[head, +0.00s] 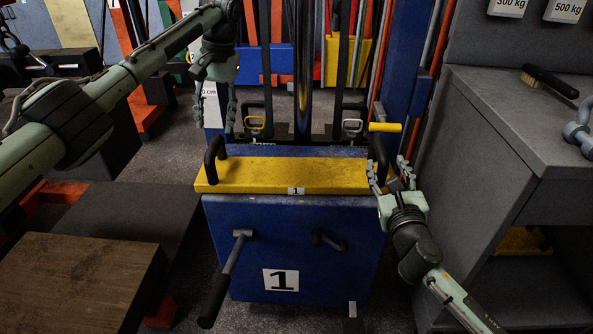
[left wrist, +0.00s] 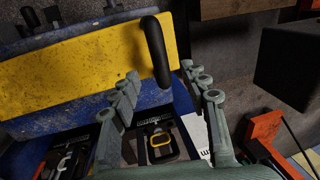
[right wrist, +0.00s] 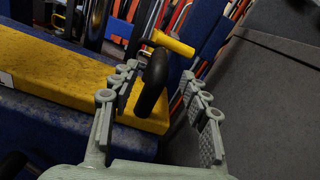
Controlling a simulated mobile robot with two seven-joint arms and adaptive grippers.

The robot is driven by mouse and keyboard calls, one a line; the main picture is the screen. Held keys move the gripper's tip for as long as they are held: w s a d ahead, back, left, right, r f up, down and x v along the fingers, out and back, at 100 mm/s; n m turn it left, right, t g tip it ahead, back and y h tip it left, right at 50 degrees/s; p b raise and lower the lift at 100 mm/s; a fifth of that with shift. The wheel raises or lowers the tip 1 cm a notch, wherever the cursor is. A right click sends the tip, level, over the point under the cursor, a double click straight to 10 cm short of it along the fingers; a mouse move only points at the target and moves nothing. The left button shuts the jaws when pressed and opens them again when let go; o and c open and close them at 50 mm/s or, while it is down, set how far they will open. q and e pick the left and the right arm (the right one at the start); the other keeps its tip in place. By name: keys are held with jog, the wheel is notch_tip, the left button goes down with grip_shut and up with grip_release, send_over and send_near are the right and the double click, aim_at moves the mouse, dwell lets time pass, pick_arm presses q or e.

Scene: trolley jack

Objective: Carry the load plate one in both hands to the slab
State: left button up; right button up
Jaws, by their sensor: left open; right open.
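The load plate one (head: 290,176) is a long yellow bar with a small "1" label. It lies flat on top of a blue block (head: 330,222) marked "1". A black handle rises at its left end (head: 212,158) and another at its right end (head: 379,150). My left gripper (head: 214,100) is open, and its fingers point down near the left handle; in the left wrist view that handle (left wrist: 155,45) stands just beyond the fingertips. My right gripper (head: 388,170) is open at the right handle; in the right wrist view the handle (right wrist: 153,85) stands between the fingers, with no grip visible.
A brown-topped block (head: 75,275) and a dark low slab (head: 140,210) lie at left; I cannot tell which slab the task means. A grey cabinet (head: 520,130) stands close on the right. A black-gripped lever (head: 225,280) juts from the blue block's front.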

aim_at(214, 142)
pick_arm(q)
jog(key=shift+a+f, duration=0.25)
jog(key=shift+f, duration=1.05)
jog(key=shift+a+f, duration=0.25)
jog(key=shift+f, duration=1.05)
jog(key=shift+a+f, duration=0.25)
jog(key=shift+f, duration=1.05)
pick_arm(e)
jog(key=shift+w, duration=3.9)
pick_arm(q)
jog(key=shift+c, duration=0.3)
pick_arm(e)
jog(key=shift+c, duration=0.4)
pick_arm(q)
grip_shut()
pick_arm(e)
grip_shut()
pick_arm(q)
jog(key=shift+w+r, duration=0.15)
jog(key=shift+r, duration=0.15)
pick_arm(e)
jog(key=shift+w+r, duration=0.1)
jog(key=shift+r, duration=0.2)
